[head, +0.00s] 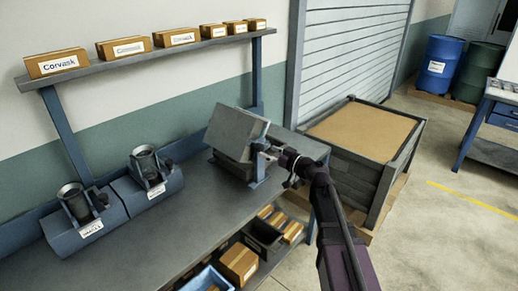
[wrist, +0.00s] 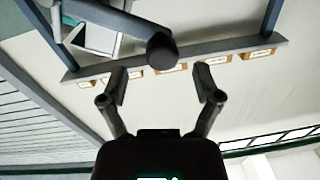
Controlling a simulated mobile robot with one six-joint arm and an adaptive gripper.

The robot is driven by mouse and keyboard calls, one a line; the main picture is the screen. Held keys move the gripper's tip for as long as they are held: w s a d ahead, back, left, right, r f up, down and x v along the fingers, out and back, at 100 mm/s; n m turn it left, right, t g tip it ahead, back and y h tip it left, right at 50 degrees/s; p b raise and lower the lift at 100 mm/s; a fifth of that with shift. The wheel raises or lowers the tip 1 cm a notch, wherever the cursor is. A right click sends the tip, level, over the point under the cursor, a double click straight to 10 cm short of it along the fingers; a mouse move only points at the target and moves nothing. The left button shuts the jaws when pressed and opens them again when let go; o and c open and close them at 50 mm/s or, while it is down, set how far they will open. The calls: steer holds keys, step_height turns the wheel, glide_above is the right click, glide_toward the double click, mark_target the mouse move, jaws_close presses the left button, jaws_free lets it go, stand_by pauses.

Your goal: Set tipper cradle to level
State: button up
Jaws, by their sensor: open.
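The tipper cradle (head: 235,131) is a grey box-like tray at the right end of the bench. It sits tilted above a darker base (head: 232,167), with a blue upright (head: 259,168) at its near right side. My gripper (head: 266,151) is at this right side, and its fingers are hard to make out there. In the wrist view, my gripper (wrist: 161,73) is open, with its two fingers apart and nothing between them. A dark round knob (wrist: 162,50) on a grey bar (wrist: 115,20) shows just beyond the fingertips, roughly centred between them. Whether a finger touches it I cannot tell.
The grey bench (head: 190,205) carries two blue units (head: 150,190) with dark cups at its left. A shelf (head: 150,56) with several cartons hangs above. A large crate (head: 345,165) stands right of the bench. Open floor (head: 440,210) lies farther right.

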mark_target(262, 149)
steer(key=shift+x, duration=2.05)
jaws_close()
